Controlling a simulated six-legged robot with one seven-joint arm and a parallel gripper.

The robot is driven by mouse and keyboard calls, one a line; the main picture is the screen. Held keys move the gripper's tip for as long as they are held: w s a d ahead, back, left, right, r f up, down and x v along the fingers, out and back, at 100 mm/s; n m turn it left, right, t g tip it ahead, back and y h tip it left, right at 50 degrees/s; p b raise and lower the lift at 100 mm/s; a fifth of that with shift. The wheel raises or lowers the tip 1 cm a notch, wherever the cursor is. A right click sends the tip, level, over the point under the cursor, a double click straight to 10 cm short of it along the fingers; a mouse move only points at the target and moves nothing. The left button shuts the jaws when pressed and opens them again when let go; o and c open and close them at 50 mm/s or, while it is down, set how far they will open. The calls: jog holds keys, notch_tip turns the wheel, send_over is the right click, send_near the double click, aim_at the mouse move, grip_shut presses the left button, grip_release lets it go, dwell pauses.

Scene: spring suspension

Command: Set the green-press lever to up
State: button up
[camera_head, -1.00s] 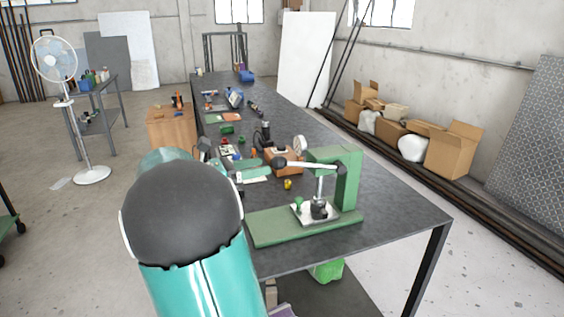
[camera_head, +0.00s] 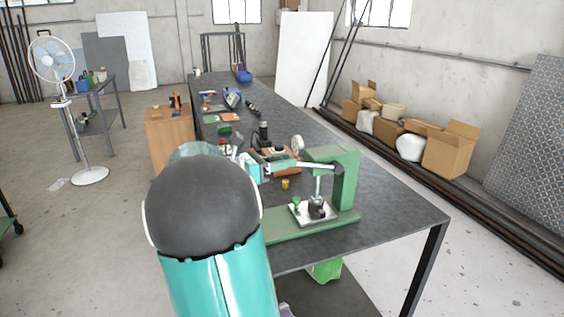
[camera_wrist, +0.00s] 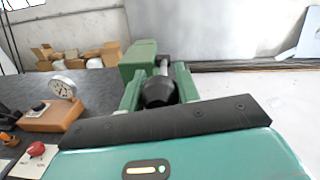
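The green press (camera_head: 346,178) stands at the near end of the dark workbench, on a green base with a pale plate. Its lever (camera_head: 318,165) reaches left from the press head, roughly level. The lever's black knob (camera_wrist: 158,92) shows in the wrist view, with the press body (camera_wrist: 136,60) behind it. My gripper (camera_wrist: 158,88) has its two green fingers apart, one on each side of the knob. I cannot tell whether either finger touches it. In the head view my arm hides part of the gripper.
A dial gauge on an orange-brown block (camera_wrist: 52,112) stands left of my gripper, with a red button (camera_wrist: 36,148) nearer. A small yellow piece (camera_head: 285,184) lies by the press base. More tools lie farther along the workbench (camera_head: 390,200). The bench's right part is clear.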

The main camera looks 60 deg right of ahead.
grip_shut()
jog(key=shift+r, duration=0.15)
